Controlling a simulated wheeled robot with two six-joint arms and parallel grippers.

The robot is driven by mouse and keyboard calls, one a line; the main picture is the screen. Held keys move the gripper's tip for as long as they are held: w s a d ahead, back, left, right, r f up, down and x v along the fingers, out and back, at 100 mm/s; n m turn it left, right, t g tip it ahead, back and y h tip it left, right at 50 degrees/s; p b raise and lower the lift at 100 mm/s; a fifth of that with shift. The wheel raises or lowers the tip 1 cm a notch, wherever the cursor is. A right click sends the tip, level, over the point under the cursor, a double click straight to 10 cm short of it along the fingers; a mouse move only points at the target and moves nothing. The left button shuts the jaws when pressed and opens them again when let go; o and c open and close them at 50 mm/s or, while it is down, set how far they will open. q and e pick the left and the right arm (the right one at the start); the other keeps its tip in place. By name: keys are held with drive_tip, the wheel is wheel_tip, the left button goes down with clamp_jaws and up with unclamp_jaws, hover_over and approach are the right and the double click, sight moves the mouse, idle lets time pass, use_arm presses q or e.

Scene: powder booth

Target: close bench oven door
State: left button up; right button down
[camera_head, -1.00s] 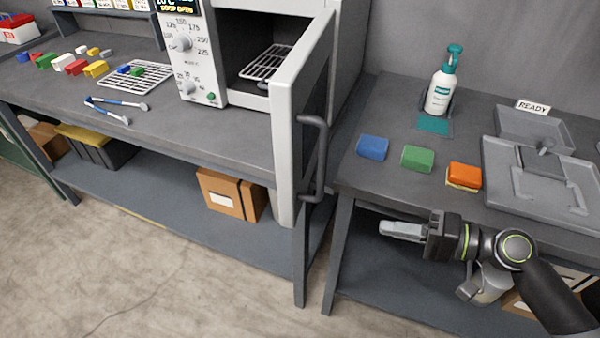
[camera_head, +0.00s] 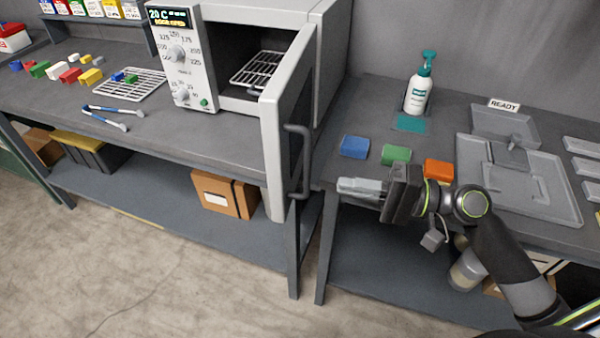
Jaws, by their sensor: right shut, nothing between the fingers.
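The bench oven (camera_head: 186,60) stands on the left bench, with its control panel and dials facing me. Its door (camera_head: 274,150) is wide open and sticks out past the bench's front edge. A dark bar handle (camera_head: 304,162) runs down the door's right-hand face. A wire rack (camera_head: 258,70) shows inside the oven. My right gripper (camera_head: 342,187) is shut and empty. It points left toward the door handle, with a small gap between them, in front of the right bench's edge. My left gripper is not in view.
Tongs (camera_head: 106,117), a wire rack (camera_head: 130,84) and several coloured blocks lie on the left bench.

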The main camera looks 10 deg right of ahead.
sight(283, 175)
drive_tip(key=p+x, duration=0.3)
drive_tip(key=x, duration=0.5)
drive_tip(key=shift+r, duration=0.1)
drive_tip(key=shift+x, duration=0.75)
